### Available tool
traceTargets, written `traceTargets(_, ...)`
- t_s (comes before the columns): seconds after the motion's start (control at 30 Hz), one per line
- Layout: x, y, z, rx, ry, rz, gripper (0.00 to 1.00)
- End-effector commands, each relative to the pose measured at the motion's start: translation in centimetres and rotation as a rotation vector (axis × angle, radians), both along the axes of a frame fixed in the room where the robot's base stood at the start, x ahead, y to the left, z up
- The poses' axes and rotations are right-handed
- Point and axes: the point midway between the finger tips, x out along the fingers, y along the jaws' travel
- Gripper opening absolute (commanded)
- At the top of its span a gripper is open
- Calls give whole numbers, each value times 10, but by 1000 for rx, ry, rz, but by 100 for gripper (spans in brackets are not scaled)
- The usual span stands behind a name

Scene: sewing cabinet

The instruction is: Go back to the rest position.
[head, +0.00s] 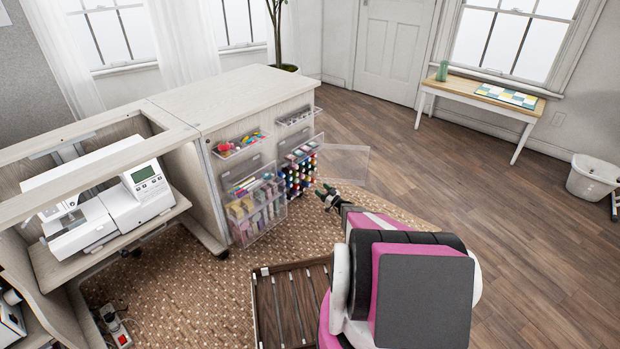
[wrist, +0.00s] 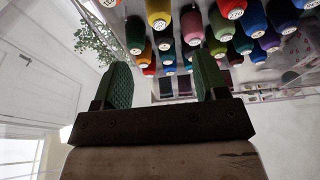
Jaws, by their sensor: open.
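My gripper (head: 328,197) is in front of the thread rack on the cabinet's side in the head view. Its two green fingers (wrist: 162,88) stand apart in the wrist view, with nothing between them. Several coloured thread spools (head: 297,178) sit in the rack; they fill the top of the wrist view (wrist: 190,27). I cannot tell whether the fingertips touch any spool. My arm (head: 424,290) reaches forward from the bottom of the head view.
The sewing cabinet (head: 245,93) has clear bins on its side, and a clear panel (head: 345,165) sticks out near my gripper. A sewing machine (head: 110,212) is at left. A slatted wooden tray (head: 268,315) lies beside my arm. Open floor (head: 530,250) lies to the right.

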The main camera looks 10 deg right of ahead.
Motion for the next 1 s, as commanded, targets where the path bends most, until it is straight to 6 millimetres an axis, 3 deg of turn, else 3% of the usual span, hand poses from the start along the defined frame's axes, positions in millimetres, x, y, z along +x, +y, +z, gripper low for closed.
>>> traceTargets(0.13, -2, 1, 3, 1, 4, 9, 66)
traceTargets(0.23, -10, 15, 18, 2, 35, 54, 66)
traceTargets(0.37, -33, 52, 54, 2, 139, 183, 66)
traceTargets(0.47, -61, 89, 89, -10, 271, 308, 66)
traceTargets(0.7, -152, 169, 170, -105, 703, 531, 66)
traceTargets(0.83, -209, 196, 206, -189, 964, 555, 66)
traceTargets(1.0, -286, 213, 251, -319, 1287, 466, 66)
